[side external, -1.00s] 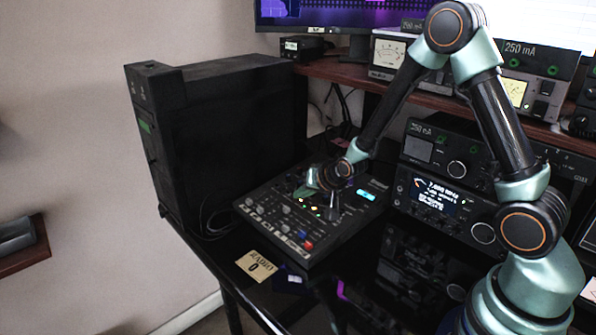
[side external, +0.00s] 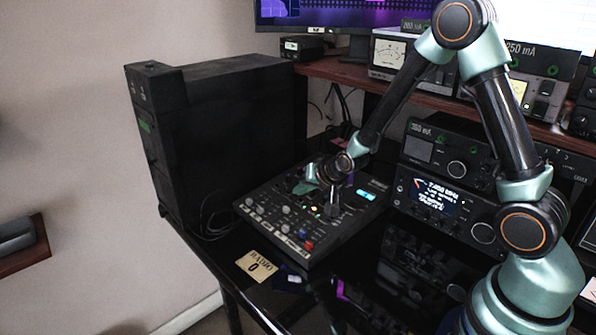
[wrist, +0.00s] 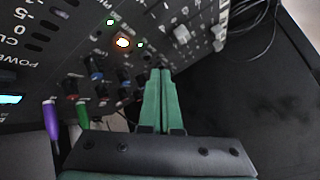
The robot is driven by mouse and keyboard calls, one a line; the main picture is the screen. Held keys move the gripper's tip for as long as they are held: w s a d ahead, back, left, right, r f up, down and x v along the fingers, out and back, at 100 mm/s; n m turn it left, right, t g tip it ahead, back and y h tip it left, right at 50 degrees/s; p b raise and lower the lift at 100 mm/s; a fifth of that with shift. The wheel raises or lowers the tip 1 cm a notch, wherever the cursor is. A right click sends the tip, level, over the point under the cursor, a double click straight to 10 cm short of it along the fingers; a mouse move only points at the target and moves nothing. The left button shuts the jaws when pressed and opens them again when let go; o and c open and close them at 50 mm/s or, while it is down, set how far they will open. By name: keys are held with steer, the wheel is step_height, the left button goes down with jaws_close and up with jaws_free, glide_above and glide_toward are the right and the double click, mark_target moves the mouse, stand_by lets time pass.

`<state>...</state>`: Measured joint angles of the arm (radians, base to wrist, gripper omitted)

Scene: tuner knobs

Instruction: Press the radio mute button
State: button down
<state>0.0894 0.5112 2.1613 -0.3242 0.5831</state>
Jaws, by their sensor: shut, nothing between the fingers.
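The black mixer-like panel (side external: 285,222) lies on the desk, with rows of knobs and buttons, a cyan display and several small lights. One lit orange button (wrist: 123,42) has green lights beside it in the wrist view. I cannot read which control is the radio mute button. My gripper (side external: 302,188) is over the panel's upper left part in the side view. In the wrist view its green fingers (wrist: 161,72) are together and empty, with their tips near the panel's knobs. I cannot tell whether the tips touch the panel.
A tan card (side external: 258,266) reading RADIO 0 lies at the desk's front edge. A large black case (side external: 220,130) stands left of the panel, with loose cables beside it. Stacked radio units (side external: 440,200) stand to the right. A wooden shelf (side external: 345,72) is behind.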

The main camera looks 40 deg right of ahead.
mark_target(300, 208)
steer(key=shift+r, duration=0.1)
steer(key=shift+a+r, duration=0.15)
steer(key=shift+r, duration=1.3)
steer(key=shift+a+r, duration=0.15)
steer(key=shift+r, duration=1.3)
steer(key=s+a+r+n+g, duration=0.1)
steer(key=s+a+r+n, duration=0.1)
steer(key=s+r, duration=0.4)
steer(key=s+a+r+n+g, duration=0.1)
steer(key=s+r+n, duration=0.4)
steer(key=s, duration=1)
steer(key=shift+a+r+n+g+y, duration=0.3)
steer(key=shift+a+r+g+y, duration=0.1)
steer(key=shift+r+g, duration=0.25)
